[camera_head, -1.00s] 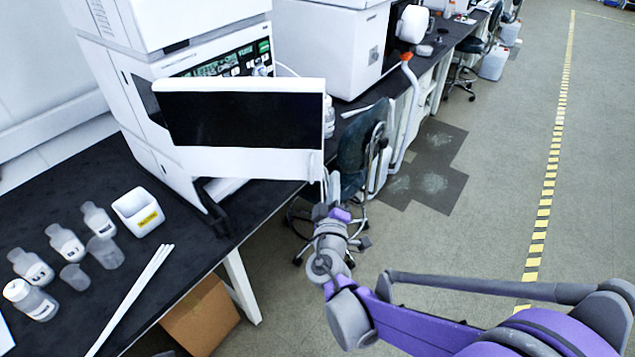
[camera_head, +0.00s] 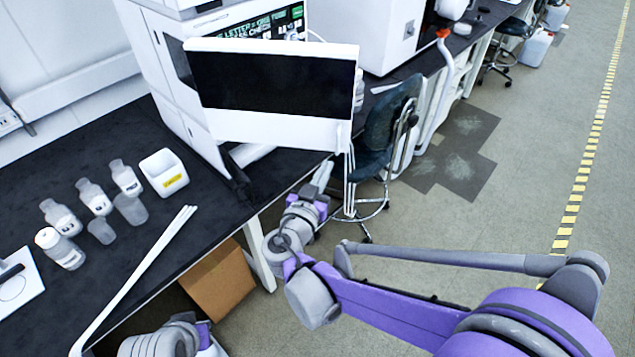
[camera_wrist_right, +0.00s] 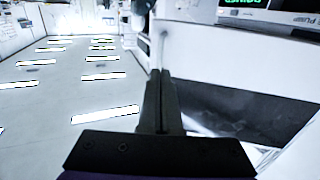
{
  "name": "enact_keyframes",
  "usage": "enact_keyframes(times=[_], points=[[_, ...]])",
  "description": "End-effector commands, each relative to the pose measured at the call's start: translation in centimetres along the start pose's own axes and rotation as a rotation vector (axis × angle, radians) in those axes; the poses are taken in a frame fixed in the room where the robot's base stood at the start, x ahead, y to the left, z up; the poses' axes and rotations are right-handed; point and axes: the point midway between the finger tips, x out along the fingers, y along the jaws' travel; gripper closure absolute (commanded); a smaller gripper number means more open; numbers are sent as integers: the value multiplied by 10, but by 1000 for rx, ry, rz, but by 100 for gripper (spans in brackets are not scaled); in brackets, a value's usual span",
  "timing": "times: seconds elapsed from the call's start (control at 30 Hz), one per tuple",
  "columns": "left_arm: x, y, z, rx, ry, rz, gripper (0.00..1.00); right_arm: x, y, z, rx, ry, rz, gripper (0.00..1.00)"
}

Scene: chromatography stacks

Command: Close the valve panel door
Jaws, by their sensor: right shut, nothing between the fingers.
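The valve panel door (camera_head: 280,130) is a white framed panel with a dark window. In the head view it stands swung out from the white instrument stack (camera_head: 160,70), over the bench's front edge. My right gripper (camera_head: 322,176) is just below the door's lower edge, near its free right corner. Its fingers are shut and empty; whether they touch the door I cannot tell. In the right wrist view the closed fingers (camera_wrist_right: 160,100) point ahead beside a white panel (camera_wrist_right: 235,55), probably the door. My left gripper is not visible; only part of my left arm shows at the bottom.
Several bottles and cups (camera_head: 95,197) and a white labelled box (camera_head: 164,172) stand on the black bench (camera_head: 120,255), with white rods (camera_head: 140,275) lying near its edge. A chair (camera_head: 388,125) stands close behind my right gripper. A cardboard box (camera_head: 217,280) is below the bench. Floor at right is clear.

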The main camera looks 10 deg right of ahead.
Motion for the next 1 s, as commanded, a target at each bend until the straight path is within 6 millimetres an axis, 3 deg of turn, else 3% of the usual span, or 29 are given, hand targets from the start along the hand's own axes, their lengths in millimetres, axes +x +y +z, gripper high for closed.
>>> enact_keyframes(times=[0.2,0.4,1.0], points=[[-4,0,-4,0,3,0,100,41,0,-1,-1,1,2,100],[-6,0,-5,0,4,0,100,59,0,0,-2,1,0,100],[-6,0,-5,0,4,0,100,62,1,0,-2,1,-4,100]])
